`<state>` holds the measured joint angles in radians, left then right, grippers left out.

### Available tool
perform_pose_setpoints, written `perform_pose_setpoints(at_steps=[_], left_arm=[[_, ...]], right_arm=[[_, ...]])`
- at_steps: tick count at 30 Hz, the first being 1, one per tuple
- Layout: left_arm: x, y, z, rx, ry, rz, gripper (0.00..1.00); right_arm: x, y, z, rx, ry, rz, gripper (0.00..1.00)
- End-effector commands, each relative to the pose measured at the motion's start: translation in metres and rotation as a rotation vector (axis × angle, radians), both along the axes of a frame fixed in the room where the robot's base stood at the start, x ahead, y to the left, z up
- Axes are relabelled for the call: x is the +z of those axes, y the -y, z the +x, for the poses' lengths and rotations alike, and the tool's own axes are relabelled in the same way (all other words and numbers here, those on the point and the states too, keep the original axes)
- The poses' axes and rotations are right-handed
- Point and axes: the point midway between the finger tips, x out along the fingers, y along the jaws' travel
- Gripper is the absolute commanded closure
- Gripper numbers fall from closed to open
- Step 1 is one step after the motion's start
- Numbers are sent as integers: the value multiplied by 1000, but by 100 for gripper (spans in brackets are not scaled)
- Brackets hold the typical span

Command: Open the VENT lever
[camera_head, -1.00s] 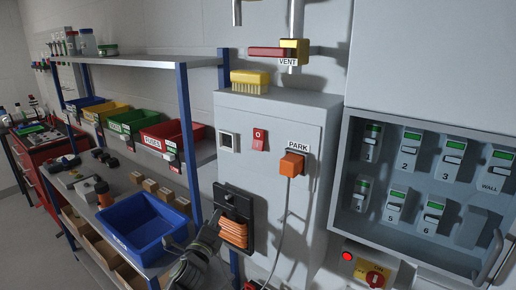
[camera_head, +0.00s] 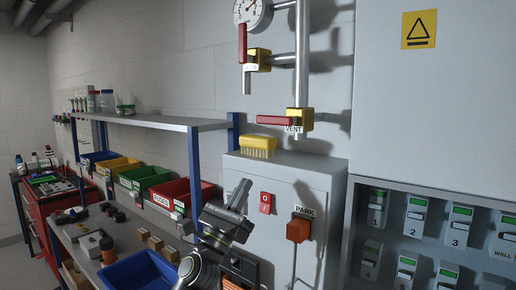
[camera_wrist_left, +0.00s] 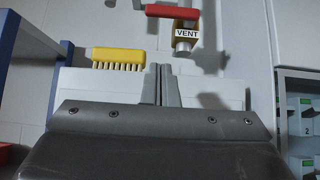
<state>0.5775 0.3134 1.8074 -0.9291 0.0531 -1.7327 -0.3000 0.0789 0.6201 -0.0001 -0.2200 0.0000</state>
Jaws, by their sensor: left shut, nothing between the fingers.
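The VENT lever (camera_head: 274,121) is a red handle on a yellow valve body (camera_head: 299,121) with a VENT label. It lies horizontal, pointing left, across the vertical pipe on the wall. In the left wrist view the red lever (camera_wrist_left: 172,11) shows at the top, above and slightly right of the fingers. My left gripper (camera_head: 242,190) is in front of the grey cabinet, below and left of the lever and apart from it. In the left wrist view its fingers (camera_wrist_left: 163,82) are together and empty. My right gripper is not in view.
A yellow brush (camera_head: 259,146) lies on top of the grey cabinet (camera_head: 325,172), below the lever. A second red-handled valve (camera_head: 258,60) and a gauge (camera_head: 250,10) sit higher up. A blue-post shelf (camera_head: 160,121) stands left; a charger cabinet (camera_head: 440,195) stands right.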

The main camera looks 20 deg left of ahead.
Motion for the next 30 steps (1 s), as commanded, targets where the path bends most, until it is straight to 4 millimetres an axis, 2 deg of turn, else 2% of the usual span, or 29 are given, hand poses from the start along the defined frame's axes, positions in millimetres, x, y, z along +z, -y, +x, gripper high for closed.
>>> perform_pose_setpoints(at_steps=[5, 17, 21, 30], left_arm=[[17, 5, 13, -3, 1, -3, 100], [77, 25, 68, -3, 0, -2, 100], [93, 24, 66, -2, -1, -2, 100], [109, 24, 66, -2, -1, -2, 100]], right_arm=[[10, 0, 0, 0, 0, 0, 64], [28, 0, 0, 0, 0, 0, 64], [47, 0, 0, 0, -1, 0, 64], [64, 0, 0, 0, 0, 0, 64]])
